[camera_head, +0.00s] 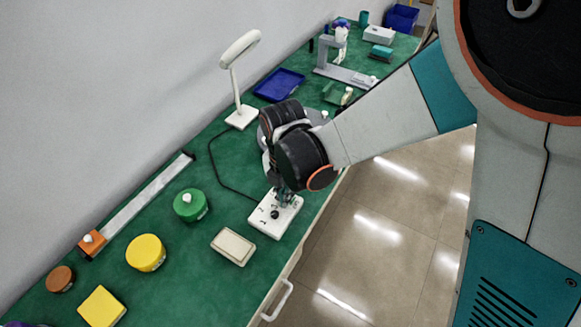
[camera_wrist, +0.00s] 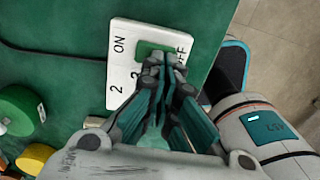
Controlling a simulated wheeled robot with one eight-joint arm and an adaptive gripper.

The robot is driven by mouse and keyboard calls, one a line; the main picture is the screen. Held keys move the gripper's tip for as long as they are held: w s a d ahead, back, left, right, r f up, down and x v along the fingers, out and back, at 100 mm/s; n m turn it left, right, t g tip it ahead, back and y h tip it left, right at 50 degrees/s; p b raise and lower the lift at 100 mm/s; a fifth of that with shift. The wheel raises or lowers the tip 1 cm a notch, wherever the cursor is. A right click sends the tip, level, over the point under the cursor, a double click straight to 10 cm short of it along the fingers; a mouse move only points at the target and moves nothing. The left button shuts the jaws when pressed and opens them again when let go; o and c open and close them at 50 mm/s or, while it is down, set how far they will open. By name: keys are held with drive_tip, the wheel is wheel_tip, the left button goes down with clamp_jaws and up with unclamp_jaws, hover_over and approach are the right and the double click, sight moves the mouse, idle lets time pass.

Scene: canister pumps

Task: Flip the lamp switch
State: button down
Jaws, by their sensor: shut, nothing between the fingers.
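The white lamp (camera_head: 234,82) stands on the green table near the wall, with a dark cord running to a white switch box (camera_head: 268,225). My gripper (camera_head: 284,198) is shut and empty, pointing down over the box. In the wrist view its fingertips (camera_wrist: 160,60) lie at the switch's lower edge; I cannot tell whether they touch. The gripper hides part of the panel.
A beige block (camera_head: 233,247), a green canister (camera_head: 190,205) and a yellow canister (camera_head: 146,253) stand left of the box. A blue tray (camera_head: 279,85) lies behind the arm. The table's front edge (camera_head: 296,245) is close to the box.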

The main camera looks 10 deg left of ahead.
drive_tip(key=shift+d+f+y+b, duration=0.15)
drive_tip(key=shift+f+y+b, duration=0.15)
drive_tip(key=shift+f, duration=0.1)
drive_tip(key=shift+s+r, duration=0.1)
drive_tip(key=shift+a, duration=0.2)
drive_tip(key=shift+w+a+r, duration=0.15)
drive_tip(key=shift+w+a, duration=0.2)
drive_tip(key=shift+a, duration=0.25)
